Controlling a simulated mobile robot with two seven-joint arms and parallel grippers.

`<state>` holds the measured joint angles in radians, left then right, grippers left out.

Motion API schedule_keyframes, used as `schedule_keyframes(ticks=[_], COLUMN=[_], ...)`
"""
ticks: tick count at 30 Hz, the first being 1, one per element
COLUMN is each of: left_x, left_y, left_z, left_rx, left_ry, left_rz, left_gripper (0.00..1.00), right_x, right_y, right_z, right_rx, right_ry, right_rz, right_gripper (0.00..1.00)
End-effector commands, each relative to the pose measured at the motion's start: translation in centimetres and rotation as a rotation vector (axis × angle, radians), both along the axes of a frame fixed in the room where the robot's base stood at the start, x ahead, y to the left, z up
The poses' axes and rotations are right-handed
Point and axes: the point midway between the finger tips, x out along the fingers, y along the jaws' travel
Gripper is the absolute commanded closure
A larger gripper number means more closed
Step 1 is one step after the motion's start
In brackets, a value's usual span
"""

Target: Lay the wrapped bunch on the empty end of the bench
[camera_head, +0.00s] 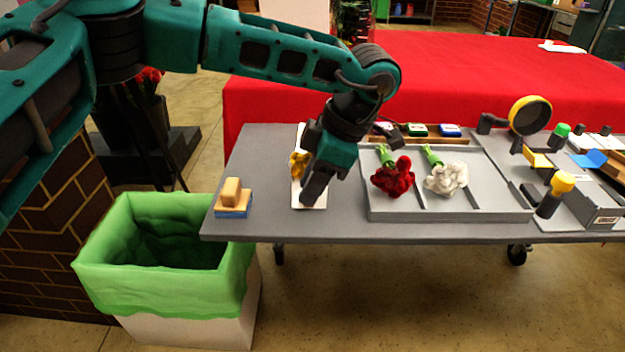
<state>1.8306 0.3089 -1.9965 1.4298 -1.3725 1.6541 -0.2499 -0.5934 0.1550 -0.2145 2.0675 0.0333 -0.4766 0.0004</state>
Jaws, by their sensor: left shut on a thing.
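My left gripper (310,192) reaches down over the left part of the grey bench (262,165). It is shut on a yellow bunch (298,164), mostly hidden behind the gripper; I cannot tell its wrapping or whether it touches the surface below. A narrow white sheet or board (309,205) lies on the bench under the gripper. A red bunch (393,179) and a white bunch (446,180), both with green stems, lie in separate compartments of a grey tray (450,214). My right gripper is not in view.
A tan block on a blue base (233,197) sits near the bench's left end. A green-lined bin (165,285) stands below that end. A round yellow-rimmed item (530,116) and tools crowd the right side. A red-covered table (440,75) is behind.

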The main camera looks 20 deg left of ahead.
Motion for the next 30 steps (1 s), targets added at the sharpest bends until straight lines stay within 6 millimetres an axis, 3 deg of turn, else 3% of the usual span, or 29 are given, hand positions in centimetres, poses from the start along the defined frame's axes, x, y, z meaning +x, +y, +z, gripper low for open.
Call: schedule_keyframes(ticks=[4,5,14,19,26,30], left_x=[0.02,0.01,0.00,0.00,-0.02,-0.02], left_y=[0.00,0.00,-0.01,0.00,-0.01,-0.01], left_z=[0.03,0.03,0.02,0.01,-0.02,-0.02], left_rx=[0.000,0.000,0.000,0.000,0.000,0.000], left_ry=[0.000,0.000,0.000,0.000,0.001,0.001], left_rz=[0.001,0.000,0.000,0.000,-0.001,-0.001], left_gripper=[1.00,0.75,0.46,0.46,0.25,0.25], right_x=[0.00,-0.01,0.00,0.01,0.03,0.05], right_y=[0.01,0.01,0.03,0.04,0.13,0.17], right_z=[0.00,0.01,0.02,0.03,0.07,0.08], right_rx=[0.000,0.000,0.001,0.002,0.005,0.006], right_ry=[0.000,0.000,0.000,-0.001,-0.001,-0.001], right_rz=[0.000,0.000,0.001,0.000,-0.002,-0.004], right_gripper=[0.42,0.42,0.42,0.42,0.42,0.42])
